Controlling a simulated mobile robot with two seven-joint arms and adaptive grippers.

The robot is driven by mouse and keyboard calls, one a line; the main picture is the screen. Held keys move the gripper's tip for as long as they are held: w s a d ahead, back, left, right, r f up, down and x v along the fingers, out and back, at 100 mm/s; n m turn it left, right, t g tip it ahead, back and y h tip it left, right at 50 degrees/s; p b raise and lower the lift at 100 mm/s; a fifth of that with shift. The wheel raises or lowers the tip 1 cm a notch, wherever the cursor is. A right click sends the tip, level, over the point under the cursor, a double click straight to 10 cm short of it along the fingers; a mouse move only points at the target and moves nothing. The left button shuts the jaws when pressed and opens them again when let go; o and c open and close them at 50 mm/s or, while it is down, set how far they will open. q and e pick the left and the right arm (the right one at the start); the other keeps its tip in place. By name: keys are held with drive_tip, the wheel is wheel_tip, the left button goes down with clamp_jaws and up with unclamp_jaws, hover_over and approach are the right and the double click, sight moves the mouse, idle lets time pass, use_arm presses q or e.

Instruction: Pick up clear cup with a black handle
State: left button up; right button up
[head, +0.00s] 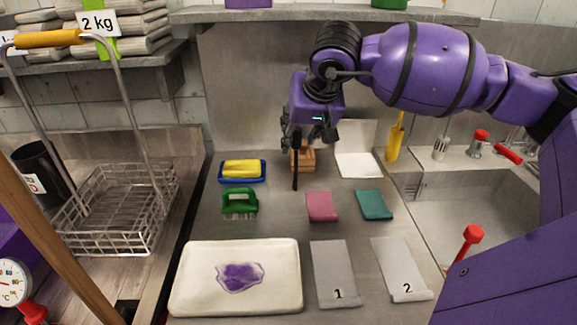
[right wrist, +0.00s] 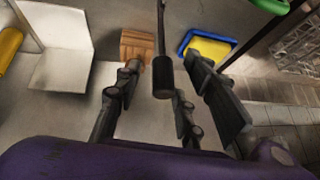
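A black handle (head: 295,146) on a thin dark rod hangs or stands upright just in front of the wooden block, below my right gripper. In the right wrist view the thick black handle (right wrist: 163,78) and its rod show between the fingers. I cannot make out a clear cup at its far end. My right gripper (head: 312,138) points down over the back of the counter. In the right wrist view its fingers (right wrist: 163,62) are spread, with gaps on both sides of the handle. My left gripper is not in view.
Close by are the wooden block (head: 307,160), a yellow sponge in a blue tray (head: 222,180), a green brush (head: 239,201) and a white sheet (head: 357,165). A white tray (head: 190,290) with a purple stain lies in front. A sink (head: 480,205) is right.

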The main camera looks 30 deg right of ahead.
drive_tip(key=shift+x, duration=1.15)
drive_tip(key=shift+r, duration=0.1)
clamp_jaws()
drive_tip(key=shift+r, duration=0.1)
